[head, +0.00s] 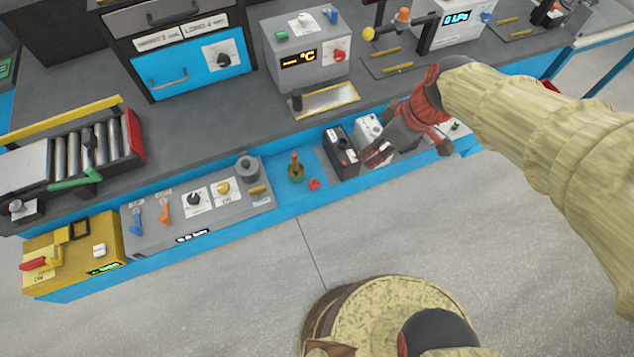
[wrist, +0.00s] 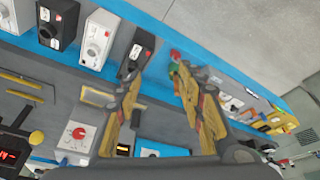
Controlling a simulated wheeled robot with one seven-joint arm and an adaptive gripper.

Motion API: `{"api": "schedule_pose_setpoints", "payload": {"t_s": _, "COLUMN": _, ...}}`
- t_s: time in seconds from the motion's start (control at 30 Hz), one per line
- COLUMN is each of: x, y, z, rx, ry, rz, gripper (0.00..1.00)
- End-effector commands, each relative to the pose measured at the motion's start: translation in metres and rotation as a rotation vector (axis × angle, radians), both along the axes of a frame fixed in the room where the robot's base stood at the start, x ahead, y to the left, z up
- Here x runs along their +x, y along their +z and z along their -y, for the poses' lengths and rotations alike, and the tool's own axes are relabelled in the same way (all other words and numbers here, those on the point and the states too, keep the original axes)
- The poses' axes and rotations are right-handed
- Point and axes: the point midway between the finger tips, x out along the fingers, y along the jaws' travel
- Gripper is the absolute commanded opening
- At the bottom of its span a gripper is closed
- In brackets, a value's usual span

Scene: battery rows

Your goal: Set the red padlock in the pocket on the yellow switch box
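The small red padlock (head: 314,184) lies on the blue front strip of the bench in the head view, just right of a green-and-brown stamp-like item. In the wrist view a red shape that looks like it (wrist: 175,54) shows by the right fingertip, partly hidden. The yellow switch box (head: 112,236) stands at the bench's left end, with a red lever and a dark square frame, perhaps the pocket, on top. It also shows far right in the wrist view (wrist: 284,121). My gripper (head: 372,158) is open and empty, right of the padlock; its spread fingers fill the wrist view's middle (wrist: 158,57).
A black box (head: 341,155) and a white box (head: 368,130) stand close to my gripper. The green-and-brown item (head: 295,170) is beside the padlock. A grey switch panel (head: 165,236) lies between the padlock and yellow box. Open floor lies in front of the bench.

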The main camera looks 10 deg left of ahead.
Motion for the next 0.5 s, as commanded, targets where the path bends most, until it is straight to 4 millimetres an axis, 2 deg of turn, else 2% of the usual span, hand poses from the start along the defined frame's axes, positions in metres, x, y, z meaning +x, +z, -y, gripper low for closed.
{"api": "schedule_pose_setpoints", "payload": {"t_s": 0.03, "x": 0.008, "y": -0.025, "z": -0.015, "rx": 0.001, "ry": 0.106, "rz": -0.014, "gripper": 0.39}}
{"api": "schedule_pose_setpoints", "payload": {"t_s": 0.1, "x": 0.017, "y": -0.054, "z": -0.035, "rx": 0.011, "ry": 0.260, "rz": -0.013, "gripper": 0.39}}
{"api": "schedule_pose_setpoints", "payload": {"t_s": 0.3, "x": 0.028, "y": -0.131, "z": -0.079, "rx": 0.042, "ry": 0.614, "rz": 0.013, "gripper": 0.39}}
{"api": "schedule_pose_setpoints", "payload": {"t_s": 0.4, "x": 0.028, "y": -0.157, "z": -0.092, "rx": 0.054, "ry": 0.726, "rz": 0.031, "gripper": 0.39}}
{"api": "schedule_pose_setpoints", "payload": {"t_s": 0.5, "x": 0.028, "y": -0.172, "z": -0.099, "rx": 0.062, "ry": 0.792, "rz": 0.043, "gripper": 0.39}}
